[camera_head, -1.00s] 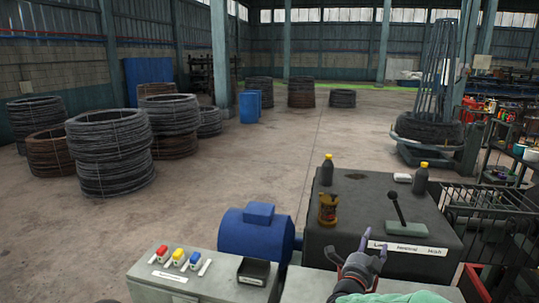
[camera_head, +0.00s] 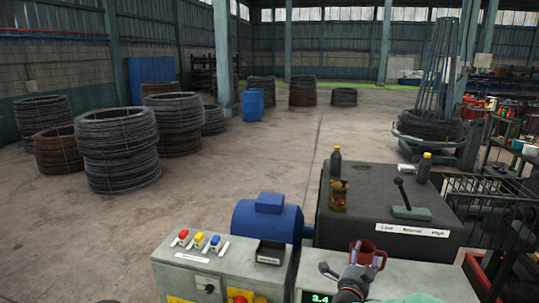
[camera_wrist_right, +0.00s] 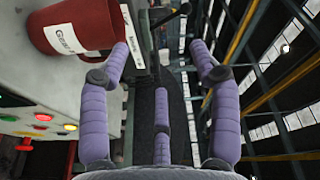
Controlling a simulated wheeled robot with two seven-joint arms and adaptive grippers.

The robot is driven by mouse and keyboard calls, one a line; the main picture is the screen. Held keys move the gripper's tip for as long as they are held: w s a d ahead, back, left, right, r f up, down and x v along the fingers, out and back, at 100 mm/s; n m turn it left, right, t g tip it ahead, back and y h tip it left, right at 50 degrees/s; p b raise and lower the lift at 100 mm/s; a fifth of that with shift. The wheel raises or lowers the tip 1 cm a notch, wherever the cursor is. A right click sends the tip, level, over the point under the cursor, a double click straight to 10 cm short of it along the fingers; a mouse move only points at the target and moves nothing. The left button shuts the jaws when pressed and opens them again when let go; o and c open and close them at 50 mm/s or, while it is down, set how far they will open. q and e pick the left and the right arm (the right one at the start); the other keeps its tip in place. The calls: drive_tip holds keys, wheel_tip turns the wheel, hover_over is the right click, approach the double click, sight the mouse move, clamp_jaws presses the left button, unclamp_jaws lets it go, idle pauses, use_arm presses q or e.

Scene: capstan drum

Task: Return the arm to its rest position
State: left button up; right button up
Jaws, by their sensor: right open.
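My right gripper (camera_head: 358,272) shows at the bottom of the head view, low in front of the dark machine housing. In the right wrist view its purple padded fingers (camera_wrist_right: 160,65) are spread apart with nothing between them. A red mug (camera_head: 369,254) shows just beyond the gripper in the head view. In the right wrist view the labelled mug (camera_wrist_right: 75,25) lies to the left of the fingers, apparently outside the grasp; whether a finger touches it I cannot tell. My left gripper is not in view.
The dark housing (camera_head: 345,222) carries a lever (camera_head: 405,198), two dark bottles and an amber jar (camera_head: 339,196). A control box (camera_head: 215,262) with coloured buttons and a blue motor (camera_head: 268,222) stand left. Wire coils (camera_head: 120,150) stand on the open floor.

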drive_tip(key=s+a+f+n+g+y+b, duration=0.2)
drive_tip(key=s+a+f+n+y, duration=0.15)
drive_tip(key=f, duration=0.85)
drive_tip(key=s+a+f+n+g+y+b, duration=0.2)
drive_tip(key=s+a+f+n, duration=0.15)
drive_tip(key=f, duration=0.85)
drive_tip(key=s+a+f+n+g+y+b, duration=0.3)
drive_tip(key=s+f, duration=0.1)
drive_tip(key=f, duration=0.8)
drive_tip(key=s+a+f+n+g+y+b, duration=0.2)
drive_tip(key=s+a+f+n+g, duration=0.1)
drive_tip(key=s+f, duration=0.6)
drive_tip(key=s+a+f+n+g+y+b, duration=0.2)
drive_tip(key=s+a+f+g, duration=0.3)
drive_tip(key=s, duration=1.2)
wheel_tip(320, 180, down, 4)
drive_tip(key=shift+s+a+f+n+g+b, duration=0.2)
drive_tip(key=shift+n+g+b, duration=0.1)
drive_tip(key=shift+n+b, duration=0.15)
